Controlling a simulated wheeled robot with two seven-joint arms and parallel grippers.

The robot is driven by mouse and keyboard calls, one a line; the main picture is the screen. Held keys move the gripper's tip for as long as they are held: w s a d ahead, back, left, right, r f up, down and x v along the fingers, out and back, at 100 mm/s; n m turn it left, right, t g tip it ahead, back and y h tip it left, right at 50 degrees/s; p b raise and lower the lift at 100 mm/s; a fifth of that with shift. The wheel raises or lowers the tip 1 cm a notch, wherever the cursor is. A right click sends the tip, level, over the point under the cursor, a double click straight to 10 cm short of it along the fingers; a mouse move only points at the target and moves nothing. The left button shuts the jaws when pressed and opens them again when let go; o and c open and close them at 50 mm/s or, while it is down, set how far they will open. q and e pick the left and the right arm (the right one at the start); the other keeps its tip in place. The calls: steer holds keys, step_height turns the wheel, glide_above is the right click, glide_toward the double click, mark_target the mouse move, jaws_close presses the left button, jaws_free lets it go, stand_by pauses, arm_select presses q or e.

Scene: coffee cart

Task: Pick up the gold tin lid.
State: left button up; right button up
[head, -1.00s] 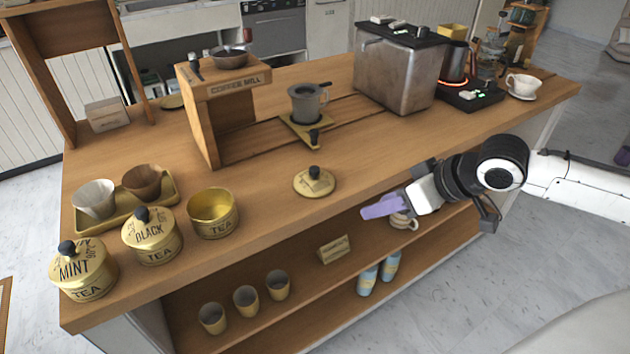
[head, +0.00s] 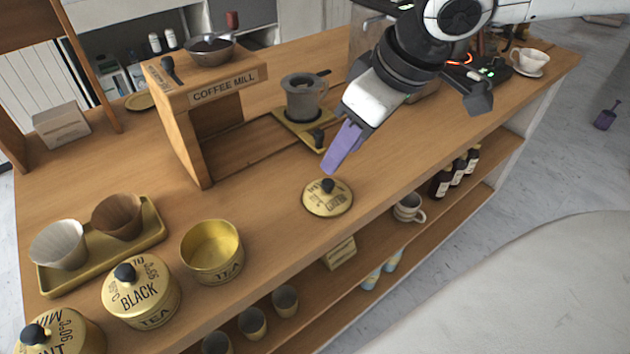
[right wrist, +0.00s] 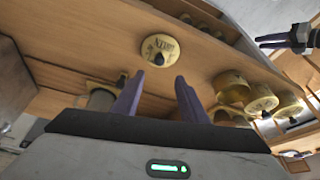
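The gold tin lid (head: 315,201) lies flat on the wooden counter near its front edge, its black knob up. It also shows in the right wrist view (right wrist: 151,45), beyond my fingertips. My right gripper (head: 336,160) is above and just behind the lid, its purple fingers pointing down toward it. In the right wrist view, its two fingers (right wrist: 158,85) stand apart with nothing between them. The open gold tea tin (head: 212,250) stands on the counter left of the lid. My left gripper (right wrist: 271,41) shows small at the upper right of the right wrist view; its opening is unclear.
The lidded black tea tin (head: 141,290) and mint tin (head: 62,338) stand at the left front. A gold tray (head: 157,233) holds two drippers. The coffee mill stand (head: 190,130) and a grey cup (head: 301,103) are behind. The counter around the lid is clear.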

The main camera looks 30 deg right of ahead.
mark_target(328, 182)
steer(key=x, duration=0.3)
steer(key=shift+s+f+b, duration=0.25)
steer(key=shift+f+b, duration=0.05)
steer(key=shift+b, duration=0.05)
steer(key=x, duration=0.3)
steer(key=b+x, duration=0.1)
steer(key=x, duration=0.1)
steer(key=shift+w+d+f, duration=0.1)
steer(key=shift+d+f, duration=0.15)
jaws_close()
